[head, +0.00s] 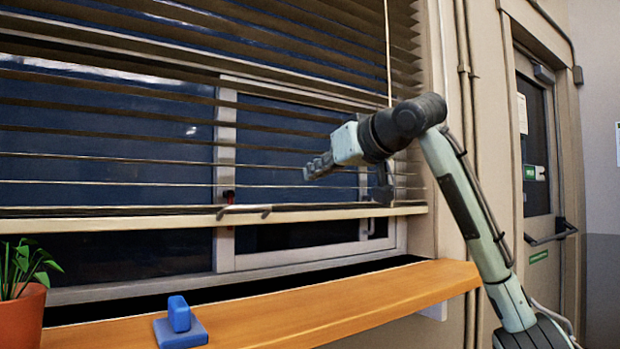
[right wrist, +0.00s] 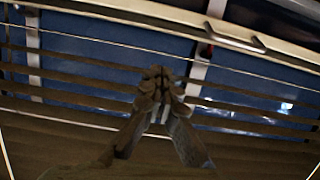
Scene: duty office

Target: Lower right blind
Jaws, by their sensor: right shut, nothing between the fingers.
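The blind (head: 110,140) has dark horizontal slats and hangs over the window. Its pale bottom rail (head: 340,214) hangs above the sill, with a strip of bare window below it. A small handle (head: 243,210) sits on the rail and also shows in the right wrist view (right wrist: 236,40). My right gripper (head: 308,171) is shut and empty, in front of the slats, above and to the right of the handle. In the right wrist view its closed fingers (right wrist: 160,76) point toward the slats. I cannot tell whether they touch. My left gripper is not in view.
An orange wooden sill (head: 330,305) runs below the window. A blue block-like object (head: 180,325) and a potted plant (head: 20,300) are at its left. A thin cord (head: 388,45) hangs at the blind's right. A door (head: 540,150) stands at the far right.

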